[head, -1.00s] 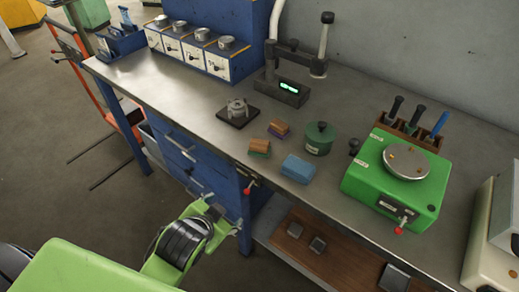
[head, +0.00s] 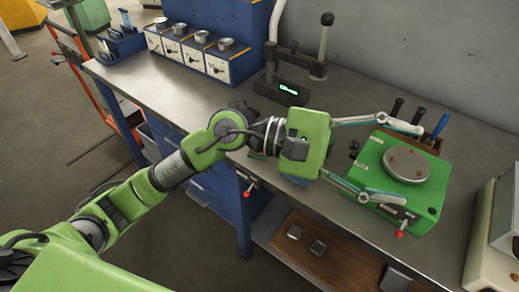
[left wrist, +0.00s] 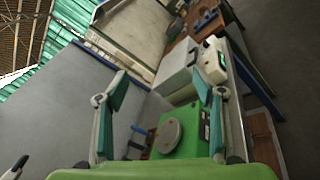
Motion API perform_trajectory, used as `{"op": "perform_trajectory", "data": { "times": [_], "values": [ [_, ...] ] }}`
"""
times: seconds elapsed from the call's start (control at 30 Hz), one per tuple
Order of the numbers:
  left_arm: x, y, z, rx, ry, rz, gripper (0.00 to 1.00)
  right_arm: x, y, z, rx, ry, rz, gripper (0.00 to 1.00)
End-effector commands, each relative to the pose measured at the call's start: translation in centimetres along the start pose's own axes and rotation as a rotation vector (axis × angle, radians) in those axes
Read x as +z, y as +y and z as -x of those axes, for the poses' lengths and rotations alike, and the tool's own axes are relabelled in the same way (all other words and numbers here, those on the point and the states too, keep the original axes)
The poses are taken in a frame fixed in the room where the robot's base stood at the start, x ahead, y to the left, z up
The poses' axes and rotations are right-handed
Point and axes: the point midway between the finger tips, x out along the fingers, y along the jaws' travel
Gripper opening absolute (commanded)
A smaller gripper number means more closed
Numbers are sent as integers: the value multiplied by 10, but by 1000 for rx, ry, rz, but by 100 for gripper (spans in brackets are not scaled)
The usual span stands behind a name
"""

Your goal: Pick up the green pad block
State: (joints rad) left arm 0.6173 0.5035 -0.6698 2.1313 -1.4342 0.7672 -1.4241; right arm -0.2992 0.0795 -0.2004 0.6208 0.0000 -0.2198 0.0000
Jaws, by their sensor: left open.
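My left gripper (head: 408,163) is open and empty, reaching over the bench with its fingers spread on either side of the green machine's round plate. It also shows open in the left wrist view (left wrist: 160,68). The green pad block, a wooden-topped block with a green base, is almost wholly hidden behind my left wrist in the head view. Only a thin dark-green sliver (head: 257,155) shows below the arm, probably its base. It does not show in the left wrist view. My right gripper is not in view.
The green machine (head: 428,190) with a round plate stands below the fingers, with a tool rack (head: 409,142) behind it. A blue block (head: 296,180) peeks out under the gripper body. A display stand (head: 282,90) stands near the wall. The left bench surface (head: 150,80) is clear.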

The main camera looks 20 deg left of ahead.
Motion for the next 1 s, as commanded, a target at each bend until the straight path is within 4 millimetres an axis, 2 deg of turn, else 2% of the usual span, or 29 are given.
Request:
{"op": "perform_trajectory", "data": {
  "times": [0.07, 0.17, 0.2, 0.27, 0.3, 0.4, 0.5, 0.6, 0.7, 0.77, 1.0],
  "values": [
    [-35, -22, 8, -190, 139, -223, 62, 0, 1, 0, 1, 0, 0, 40],
    [-87, -40, 40, -446, 318, -475, 62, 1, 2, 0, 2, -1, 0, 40],
    [-108, -42, 58, -551, 390, -562, 62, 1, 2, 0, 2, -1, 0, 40],
    [-136, -40, 92, -706, 494, -673, 62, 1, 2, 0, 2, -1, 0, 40],
    [-152, -35, 115, -805, 561, -734, 62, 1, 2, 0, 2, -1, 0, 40],
    [-177, -18, 174, -1028, 706, -833, 62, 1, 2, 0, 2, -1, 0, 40],
    [-187, -1, 223, -1196, 813, -875, 62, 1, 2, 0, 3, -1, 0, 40],
    [-189, 10, 254, -1303, 879, -886, 62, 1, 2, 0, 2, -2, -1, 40],
    [-191, 14, 269, -1355, 907, -886, 62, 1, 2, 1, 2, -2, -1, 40],
    [-197, 12, 272, -1366, 910, -882, 62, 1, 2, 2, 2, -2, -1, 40],
    [-239, -7, 271, -1366, 909, -880, 62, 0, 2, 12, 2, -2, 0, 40]
  ]
}}
